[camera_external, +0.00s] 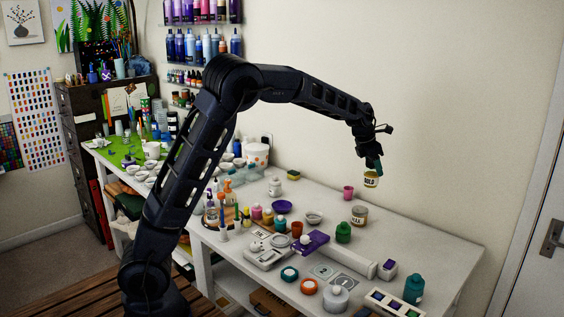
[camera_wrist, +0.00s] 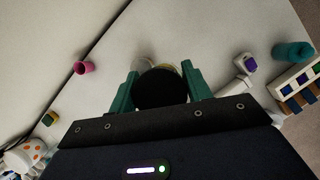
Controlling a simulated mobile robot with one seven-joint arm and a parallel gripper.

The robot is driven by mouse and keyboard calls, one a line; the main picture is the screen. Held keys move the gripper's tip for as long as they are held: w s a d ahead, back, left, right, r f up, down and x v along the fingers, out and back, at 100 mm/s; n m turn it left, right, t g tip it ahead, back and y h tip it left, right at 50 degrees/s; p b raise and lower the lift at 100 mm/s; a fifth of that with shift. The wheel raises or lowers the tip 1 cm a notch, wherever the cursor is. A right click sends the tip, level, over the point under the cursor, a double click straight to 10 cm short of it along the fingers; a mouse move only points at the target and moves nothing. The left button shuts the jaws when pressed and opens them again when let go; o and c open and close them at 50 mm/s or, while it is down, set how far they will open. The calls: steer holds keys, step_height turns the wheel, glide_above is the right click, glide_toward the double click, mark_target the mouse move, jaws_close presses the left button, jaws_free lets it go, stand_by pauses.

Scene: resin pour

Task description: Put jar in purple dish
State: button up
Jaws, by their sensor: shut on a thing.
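A small jar (camera_external: 371,180) with a yellow label reading "GOLD" hangs in my gripper (camera_external: 373,165), well above the right part of the white table. In the wrist view the dark round lid of the jar (camera_wrist: 160,88) sits between the two green fingers of my gripper (camera_wrist: 161,88). The fingers are shut on the jar. The purple dish (camera_external: 282,206) is a shallow round dish on the table, left of the gripper in the external view. It looks empty. I do not see the dish in the wrist view.
A pink cup (camera_external: 348,192) and another labelled jar (camera_external: 359,215) stand on the table (camera_external: 420,240) near the dish. Several bottles crowd the left. The table's back right is clear.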

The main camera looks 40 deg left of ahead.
steer(key=s+a+n+y, duration=0.1)
steer(key=s+a+n, duration=0.25)
steer(key=a, duration=1.45)
steer(key=s+a+n+y, duration=0.1)
steer(key=s+a+n, duration=0.3)
steer(key=a, duration=1.5)
steer(key=shift+m+t, duration=0.4)
steer(key=shift+m, duration=0.25)
steer(key=f, duration=0.6)
steer(key=s+f, duration=0.1)
steer(key=f, duration=1.2)
steer(key=shift+s+d+f, duration=0.15)
steer(key=shift+d+f, duration=0.1)
steer(key=shift+f, duration=0.15)
steer(key=shift+f, duration=0.1)
steer(key=o, duration=1)
